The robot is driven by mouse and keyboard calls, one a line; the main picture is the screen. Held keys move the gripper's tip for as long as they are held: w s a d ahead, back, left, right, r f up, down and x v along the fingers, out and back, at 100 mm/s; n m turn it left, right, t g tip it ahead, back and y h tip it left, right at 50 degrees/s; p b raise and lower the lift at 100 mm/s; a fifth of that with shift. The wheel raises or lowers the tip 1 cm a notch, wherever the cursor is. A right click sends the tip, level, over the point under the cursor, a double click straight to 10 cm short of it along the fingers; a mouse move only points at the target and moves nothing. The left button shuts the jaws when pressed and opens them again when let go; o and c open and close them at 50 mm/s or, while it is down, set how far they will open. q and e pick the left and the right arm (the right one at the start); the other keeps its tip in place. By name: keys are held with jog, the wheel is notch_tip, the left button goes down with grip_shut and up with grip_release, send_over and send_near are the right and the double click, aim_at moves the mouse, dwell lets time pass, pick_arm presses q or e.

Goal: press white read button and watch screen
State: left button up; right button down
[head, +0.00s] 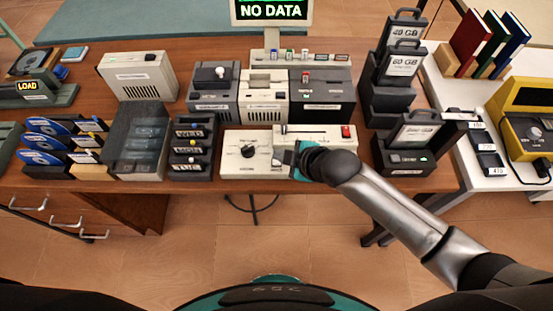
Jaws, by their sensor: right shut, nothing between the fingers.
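A screen (271,11) at the top of the view reads "NO DATA" in white under a green band. My right arm reaches in from the lower right. Its gripper (299,153) is shut and empty, over the front of a white console (237,158) with a black knob (247,151) and a red button (346,132). The gripper and wrist hide part of the console's middle. I cannot make out a white read button on it; whether the fingers touch anything is unclear. My left gripper is not in view.
Grey and beige drive units (264,95) stand behind the console. A dark rack (189,147) is on its left, and black stands with drives (404,140) are on its right. A yellow device (527,115) sits on the white table at far right.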

aim_at(280, 164)
jog(key=shift+f, duration=0.15)
dwell(0.3)
jog(key=shift+f, duration=0.3)
jog(key=shift+f+b, duration=0.3)
jog(key=shift+f, duration=0.1)
dwell(0.5)
jog(key=shift+r, duration=0.1)
jog(key=shift+r+p, duration=0.75)
jog(key=shift+p, duration=0.2)
notch_tip(280, 164, up, 5)
jog(key=p, duration=0.5)
jog(key=shift+r, duration=0.1)
